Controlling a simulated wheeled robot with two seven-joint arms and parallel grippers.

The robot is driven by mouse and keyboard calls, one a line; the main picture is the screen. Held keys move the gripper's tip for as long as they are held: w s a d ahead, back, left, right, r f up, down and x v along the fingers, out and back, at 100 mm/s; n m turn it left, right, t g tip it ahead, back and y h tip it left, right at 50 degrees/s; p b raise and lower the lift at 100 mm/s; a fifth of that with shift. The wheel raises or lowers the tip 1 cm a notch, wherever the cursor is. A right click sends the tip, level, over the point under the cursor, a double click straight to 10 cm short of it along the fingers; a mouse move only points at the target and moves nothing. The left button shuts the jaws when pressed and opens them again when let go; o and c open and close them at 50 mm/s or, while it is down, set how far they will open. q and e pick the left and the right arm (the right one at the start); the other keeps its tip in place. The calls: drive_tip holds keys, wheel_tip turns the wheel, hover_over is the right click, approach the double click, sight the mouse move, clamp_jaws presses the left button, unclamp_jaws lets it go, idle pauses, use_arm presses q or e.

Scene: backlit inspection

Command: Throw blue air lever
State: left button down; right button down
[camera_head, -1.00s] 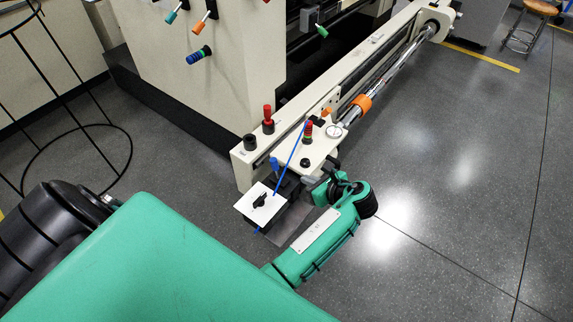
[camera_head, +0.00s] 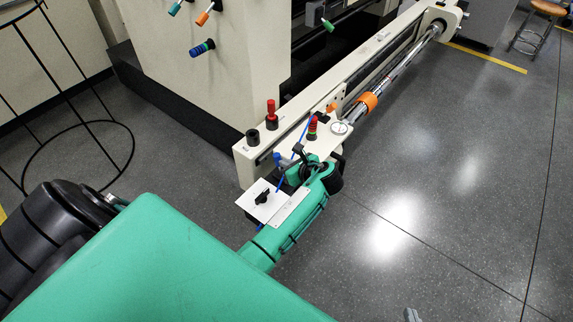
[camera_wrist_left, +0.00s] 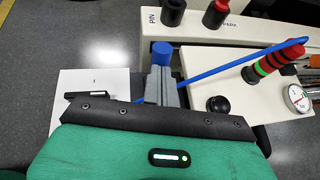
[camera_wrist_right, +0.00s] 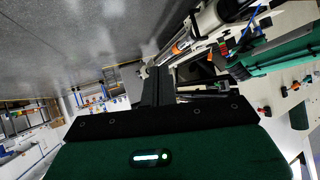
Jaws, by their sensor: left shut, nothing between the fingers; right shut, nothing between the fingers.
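A short blue cylindrical knob, which looks like the blue air lever (camera_wrist_left: 162,52), stands at the edge of the cream machine bracket in the left wrist view. It shows small in the head view (camera_head: 277,158). My left gripper (camera_wrist_left: 160,72) is shut and empty, its grey fingertips just in front of the knob and overlapping its lower part; I cannot tell if they touch. In the head view the left gripper (camera_head: 297,152) is over the bracket's near end. My right gripper (camera_wrist_right: 155,75) is shut and empty, over open floor away from the lever.
A thin blue line (camera_wrist_left: 235,65) slants across the bracket. A red-black-green stack (camera_wrist_left: 270,60), a pressure gauge (camera_wrist_left: 297,97) and a black knob (camera_wrist_left: 218,104) stand nearby. A white plate with a black switch (camera_head: 262,199) is beside my left arm.

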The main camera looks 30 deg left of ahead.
sight(278, 159)
idle(0.3)
use_arm(q)
drive_tip(key=a+r+h+p, duration=0.1)
drive_tip(key=p, duration=0.6)
drive_tip(key=shift+a, duration=0.1)
use_arm(e)
drive_tip(key=s+d+f+g+h, duration=0.35)
drive_tip(key=d+g, duration=0.25)
drive_tip(key=d, duration=0.2)
use_arm(q)
drive_tip(key=p, duration=0.3)
drive_tip(key=a+h+p, duration=0.1)
drive_tip(key=p, duration=0.2)
drive_tip(key=shift+w+f+h, duration=0.1)
drive_tip(key=shift+f+h, duration=0.1)
drive_tip(key=shift+h, duration=0.1)
drive_tip(key=a+h+p, duration=0.1)
drive_tip(key=p, duration=0.2)
drive_tip(key=shift+f+g, duration=0.15)
drive_tip(key=shift+g, duration=0.15)
use_arm(e)
drive_tip(key=s+d+f+g, duration=0.1)
drive_tip(key=s+f, duration=0.2)
drive_tip(key=f, duration=0.8)
drive_tip(key=s+d+f+g, duration=0.1)
drive_tip(key=s+f, duration=0.3)
drive_tip(key=f, duration=0.6)
drive_tip(key=shift+d+f+m+h, duration=0.3)
drive_tip(key=shift+d+f+h, duration=0.15)
drive_tip(key=shift+d, duration=0.2)
